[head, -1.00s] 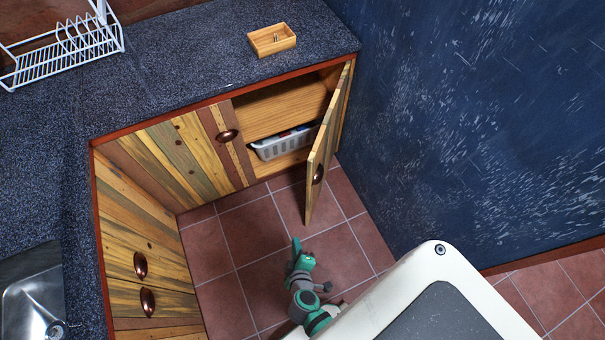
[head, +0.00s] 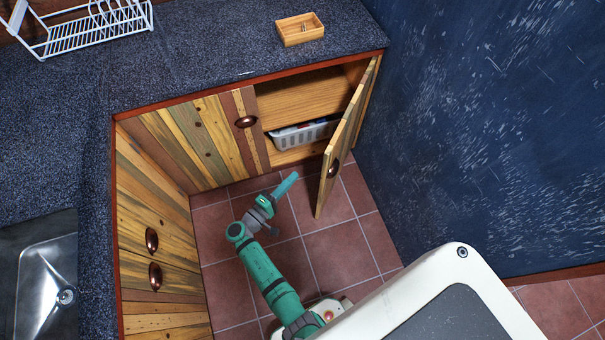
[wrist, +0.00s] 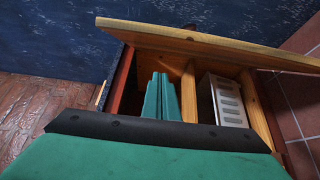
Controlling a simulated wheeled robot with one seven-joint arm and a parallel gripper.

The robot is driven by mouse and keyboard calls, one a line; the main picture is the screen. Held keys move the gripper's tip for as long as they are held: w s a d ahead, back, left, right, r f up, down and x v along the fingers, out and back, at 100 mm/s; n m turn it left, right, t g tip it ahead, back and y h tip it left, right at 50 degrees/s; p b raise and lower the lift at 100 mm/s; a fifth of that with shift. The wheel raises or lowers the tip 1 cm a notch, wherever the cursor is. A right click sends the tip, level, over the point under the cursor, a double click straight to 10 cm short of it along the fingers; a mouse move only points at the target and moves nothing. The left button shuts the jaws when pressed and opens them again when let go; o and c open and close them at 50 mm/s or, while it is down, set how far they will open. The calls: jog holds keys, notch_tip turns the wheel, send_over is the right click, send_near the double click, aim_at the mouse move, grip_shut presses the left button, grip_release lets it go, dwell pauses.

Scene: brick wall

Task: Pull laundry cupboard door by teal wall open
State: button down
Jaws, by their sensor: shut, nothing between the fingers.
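The wooden cupboard door (head: 345,145) beside the dark blue wall stands well open, swung out from the counter front. Its round dark handle (head: 334,168) is on the outer face. Inside the cupboard (head: 305,95) are a shelf and a white basket (head: 303,133). My gripper (head: 288,184) is shut and empty, in front of the opening to the left of the open door, apart from the handle in the head view. In the wrist view my teal fingers (wrist: 160,97) lie together against the open cupboard, and the door (wrist: 215,45) crosses above them.
The dark blue wall (head: 480,120) is close on the door's right. A neighbouring closed door (head: 190,145) and drawers (head: 155,230) lie left. A small wooden tray (head: 300,30) and dish rack (head: 85,25) stand on the counter. Tiled floor (head: 340,250) is free below.

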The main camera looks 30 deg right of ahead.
jog(key=d, duration=1)
jog(key=shift+s+d, duration=0.15)
jog(key=shift+s, duration=0.05)
jog(key=shift+s+d, duration=0.15)
